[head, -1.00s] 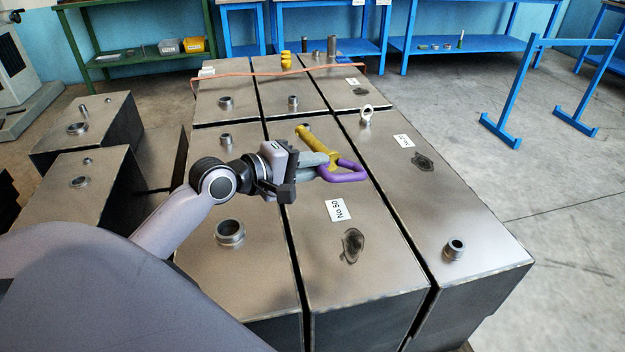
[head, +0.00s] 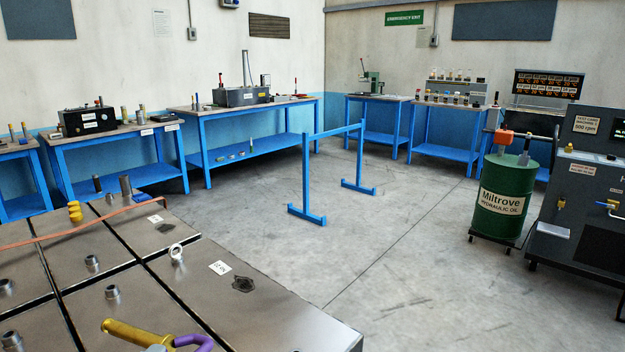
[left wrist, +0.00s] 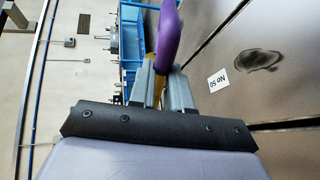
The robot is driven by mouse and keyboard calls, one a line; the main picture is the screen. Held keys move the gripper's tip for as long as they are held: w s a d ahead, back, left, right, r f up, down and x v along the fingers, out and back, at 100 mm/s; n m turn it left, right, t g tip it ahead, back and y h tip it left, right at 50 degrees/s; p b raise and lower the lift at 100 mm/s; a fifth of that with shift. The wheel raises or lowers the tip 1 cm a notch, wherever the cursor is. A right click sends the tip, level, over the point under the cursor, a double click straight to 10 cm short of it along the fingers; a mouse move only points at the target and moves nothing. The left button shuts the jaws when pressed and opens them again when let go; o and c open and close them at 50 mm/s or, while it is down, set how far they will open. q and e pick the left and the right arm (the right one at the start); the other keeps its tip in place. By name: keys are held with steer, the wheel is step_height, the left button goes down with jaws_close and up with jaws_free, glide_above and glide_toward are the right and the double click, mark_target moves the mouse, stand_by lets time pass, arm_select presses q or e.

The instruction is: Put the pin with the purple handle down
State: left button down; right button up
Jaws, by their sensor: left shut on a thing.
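The pin has a yellow shaft (head: 135,332) and a purple loop handle (head: 193,343), cut off by the bottom edge of the head view. In the left wrist view the purple handle (left wrist: 168,40) stands out past my left gripper (left wrist: 160,72). The gripper is shut on the pin, with a bit of yellow between its fingers. The pin is over the steel blocks (head: 200,308); whether it touches them I cannot tell. My right gripper is in neither view.
A blue stand (head: 330,170) is on the open floor. Blue benches (head: 250,110) line the walls; a green oil drum (head: 510,195) stands at right.

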arm_select(q)
steer(key=s+d+r+n+y+p, duration=0.2)
steer(key=s+d+r+p, duration=0.1)
steer(key=s+r+p, duration=0.1)
steer(key=shift+s+d+r+y, duration=0.2)
steer(key=shift+s+r+y, duration=0.2)
steer(key=shift+r, duration=0.1)
